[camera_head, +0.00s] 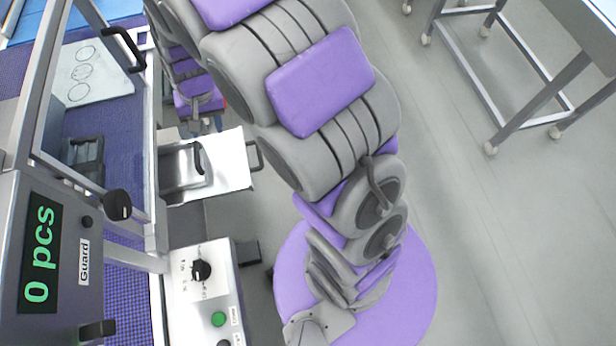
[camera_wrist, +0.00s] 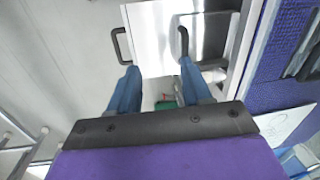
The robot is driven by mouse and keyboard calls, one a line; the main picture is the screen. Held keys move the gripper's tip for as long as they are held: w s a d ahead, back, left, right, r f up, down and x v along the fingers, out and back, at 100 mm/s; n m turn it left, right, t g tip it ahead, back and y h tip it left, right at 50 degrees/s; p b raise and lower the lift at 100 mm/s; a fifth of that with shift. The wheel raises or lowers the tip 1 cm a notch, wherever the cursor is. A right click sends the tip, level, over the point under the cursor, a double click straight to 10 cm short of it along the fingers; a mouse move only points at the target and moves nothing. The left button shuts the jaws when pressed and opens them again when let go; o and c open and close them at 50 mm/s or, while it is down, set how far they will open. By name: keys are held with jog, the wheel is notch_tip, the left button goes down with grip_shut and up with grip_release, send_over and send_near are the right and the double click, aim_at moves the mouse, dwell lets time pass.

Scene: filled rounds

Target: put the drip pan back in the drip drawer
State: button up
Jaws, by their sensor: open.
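My gripper (camera_wrist: 161,80) is open in the wrist view, its two blue fingers apart and nothing between them touching both. In the head view it (camera_head: 203,122) is partly hidden by my arm, just above the drawer area. A flat pale tray (camera_head: 232,160) sticks out of the machine's side, with a dark handle at its outer end; it also shows in the wrist view (camera_wrist: 152,42), ahead of the fingers. A shiny metal piece (camera_head: 178,170) with its own dark handle lies at its machine side. I cannot tell for sure which is the drip pan and which the drip drawer.
The machine (camera_head: 70,240) with a "0 pcs" display stands at left. A control box (camera_head: 205,290) with a knob and green button is below the tray. A wheeled table (camera_head: 520,90) stands at upper right. A small green thing (camera_wrist: 165,105) shows beyond the gripper.

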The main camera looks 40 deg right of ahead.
jog(key=s+d+r+n, duration=0.1)
jog(key=s+d+r, duration=0.2)
jog(key=s, duration=0.7)
jog(key=s+d+r+n+g+h, duration=0.1)
jog(key=s+d+r, duration=0.2)
jog(key=s, duration=0.7)
jog(key=s+d+r+n+g, duration=0.1)
jog(key=s+d+r, duration=0.2)
jog(key=s, duration=0.6)
jog(key=shift+s+d+r+h, duration=0.3)
jog(key=shift+s+r, duration=0.1)
jog(key=shift+r, duration=0.45)
jog(key=shift+a, duration=0.1)
